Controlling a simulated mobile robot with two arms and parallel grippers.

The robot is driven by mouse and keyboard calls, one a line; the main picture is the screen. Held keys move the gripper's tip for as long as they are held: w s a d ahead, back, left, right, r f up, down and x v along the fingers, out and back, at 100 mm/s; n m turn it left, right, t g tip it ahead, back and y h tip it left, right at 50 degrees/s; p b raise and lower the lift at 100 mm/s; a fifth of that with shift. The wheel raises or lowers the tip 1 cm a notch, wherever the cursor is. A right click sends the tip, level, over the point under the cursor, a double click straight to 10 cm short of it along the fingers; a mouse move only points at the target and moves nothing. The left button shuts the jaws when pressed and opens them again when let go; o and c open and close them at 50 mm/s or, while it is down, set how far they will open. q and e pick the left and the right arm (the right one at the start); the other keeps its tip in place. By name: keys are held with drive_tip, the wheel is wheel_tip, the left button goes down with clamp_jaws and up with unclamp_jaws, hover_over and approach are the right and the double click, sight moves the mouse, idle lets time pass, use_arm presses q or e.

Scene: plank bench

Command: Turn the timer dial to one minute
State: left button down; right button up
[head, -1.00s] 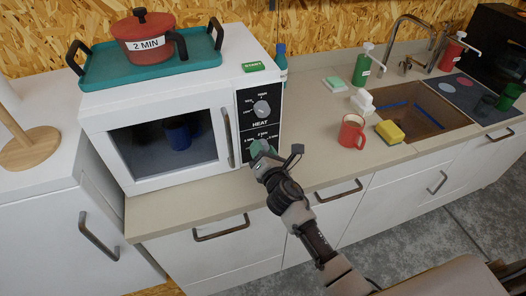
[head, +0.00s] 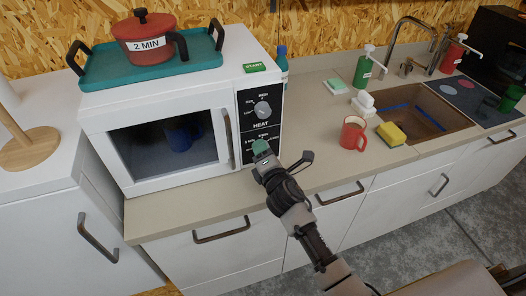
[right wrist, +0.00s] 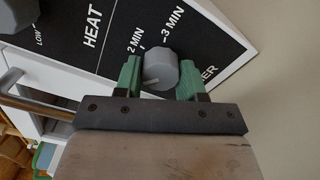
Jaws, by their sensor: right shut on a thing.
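The microwave (head: 160,180) stands on the counter with its black control panel (head: 247,105) at its right side. The grey timer dial (right wrist: 160,66) sits low on this panel, with 2 MIN and 3 MIN printed around it. My right gripper (head: 262,149) is at the dial; its green fingers (right wrist: 160,76) are shut on the dial's two sides in the right wrist view. A light mark shows on the dial's face, but I cannot tell which label it points at. In the head view the gripper hides the dial. My left gripper is not in view.
The upper heat knob (head: 262,108) is just above my gripper. A red mug (head: 353,133) and yellow sponge (head: 391,134) stand to the right.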

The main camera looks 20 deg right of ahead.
drive_tip(key=o, duration=0.9)
drive_tip(key=s+b, duration=0.1)
drive_tip(key=s, duration=1)
drive_tip(key=shift+d+b, duration=0.2)
drive_tip(key=shift+b, duration=0.15)
